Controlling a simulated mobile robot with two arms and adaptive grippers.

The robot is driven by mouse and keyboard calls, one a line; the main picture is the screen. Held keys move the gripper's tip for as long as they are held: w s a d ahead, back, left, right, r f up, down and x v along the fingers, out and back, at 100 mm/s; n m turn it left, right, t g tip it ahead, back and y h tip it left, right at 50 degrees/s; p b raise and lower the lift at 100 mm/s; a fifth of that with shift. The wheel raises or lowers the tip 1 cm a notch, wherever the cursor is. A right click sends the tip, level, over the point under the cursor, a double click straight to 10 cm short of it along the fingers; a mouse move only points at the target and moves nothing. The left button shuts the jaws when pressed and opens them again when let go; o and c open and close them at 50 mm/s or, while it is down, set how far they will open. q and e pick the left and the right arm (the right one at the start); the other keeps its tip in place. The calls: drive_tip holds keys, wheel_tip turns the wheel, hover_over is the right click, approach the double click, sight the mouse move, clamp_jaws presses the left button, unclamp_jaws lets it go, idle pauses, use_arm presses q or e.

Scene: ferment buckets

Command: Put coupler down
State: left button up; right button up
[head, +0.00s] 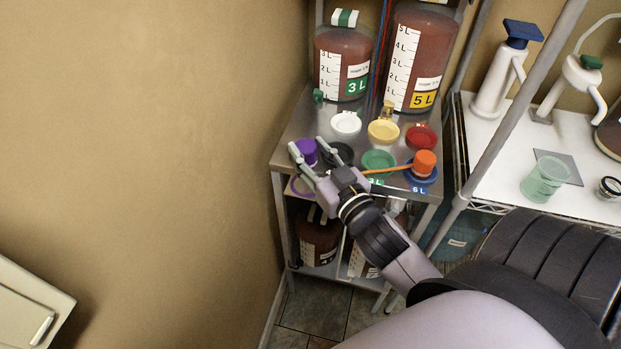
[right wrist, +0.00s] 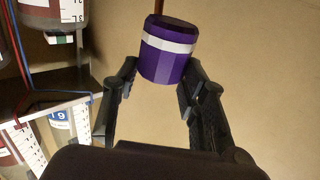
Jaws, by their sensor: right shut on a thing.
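A purple coupler (head: 306,150) with a white band is between the fingers of my right gripper (head: 309,148), above the left part of a steel table. The right wrist view also shows the coupler (right wrist: 167,50), with the gripper (right wrist: 158,82) shut on it and a thin reddish-brown line rising behind it. A purple ring-shaped holder (head: 301,187) shows at the table's front left, partly hidden by the gripper. An orange coupler (head: 425,160) stands on a blue holder (head: 421,184), with an orange hose running left from it. My left gripper is not in view.
White (head: 346,123), yellow (head: 383,132), red (head: 421,137), black (head: 343,153) and green (head: 379,160) holders sit on the table. Large jars marked 3 L (head: 341,58) and 5 L (head: 414,55) stand behind. A wall is close on the left.

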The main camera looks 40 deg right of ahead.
wheel_tip(320, 180, down, 3)
drive_tip(key=shift+r, duration=0.1)
drive_tip(key=shift+f+b, duration=0.35)
drive_tip(key=shift+f, duration=1.6)
drive_tip(key=shift+f, duration=0.15)
drive_tip(key=o, duration=1.4)
